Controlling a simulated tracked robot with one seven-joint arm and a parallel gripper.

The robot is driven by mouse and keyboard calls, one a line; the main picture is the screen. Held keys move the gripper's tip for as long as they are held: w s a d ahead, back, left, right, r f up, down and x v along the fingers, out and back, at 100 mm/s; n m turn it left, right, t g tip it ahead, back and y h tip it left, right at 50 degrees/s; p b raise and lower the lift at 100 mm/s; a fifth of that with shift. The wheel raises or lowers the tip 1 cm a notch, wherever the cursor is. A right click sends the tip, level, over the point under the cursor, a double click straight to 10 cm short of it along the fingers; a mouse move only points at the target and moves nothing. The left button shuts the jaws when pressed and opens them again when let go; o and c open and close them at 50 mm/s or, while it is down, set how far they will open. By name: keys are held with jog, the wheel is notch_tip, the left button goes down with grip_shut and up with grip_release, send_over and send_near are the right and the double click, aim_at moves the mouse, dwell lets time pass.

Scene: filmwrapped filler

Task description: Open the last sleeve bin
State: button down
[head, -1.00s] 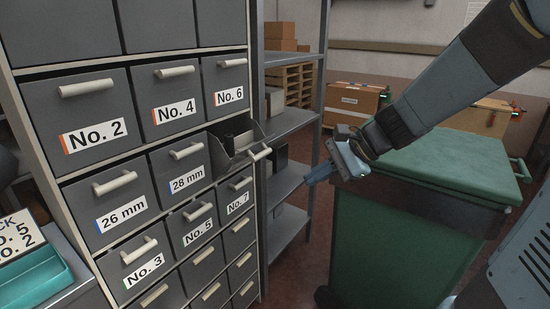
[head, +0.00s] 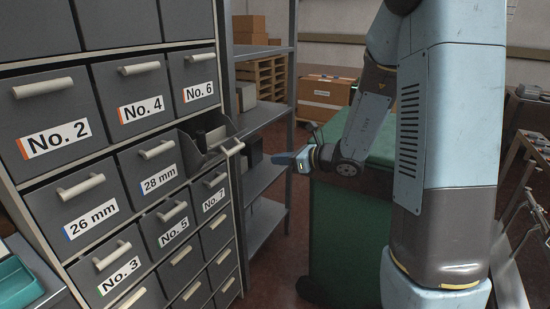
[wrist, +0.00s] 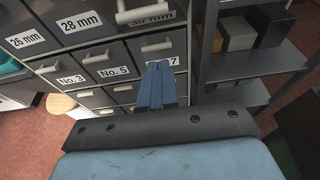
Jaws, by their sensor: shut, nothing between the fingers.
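A grey cabinet holds rows of bins with pale bar handles. Below are the green-marked No. 3 (head: 118,270), No. 5 (head: 172,240) and No. 7 (head: 213,200) bins, all closed. My gripper (head: 281,160) is shut and empty, right of the cabinet and apart from it. In the wrist view its blue fingers (wrist: 157,80) overlap the No. 7 bin (wrist: 175,62).
A metal shelf rack (head: 262,180) stands right of the cabinet. A green lidded bin (head: 340,235) stands beneath and behind my arm. Closed orange-marked bins No. 2 (head: 52,120), No. 4 (head: 135,90) and No. 6 (head: 195,75) sit above. A teal tray (head: 18,285) is at lower left.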

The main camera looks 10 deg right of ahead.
jog(key=w+a, duration=0.6)
jog(key=a, duration=0.2)
jog(key=shift+w+a+f, duration=0.15)
jog(key=shift+w+a, duration=0.25)
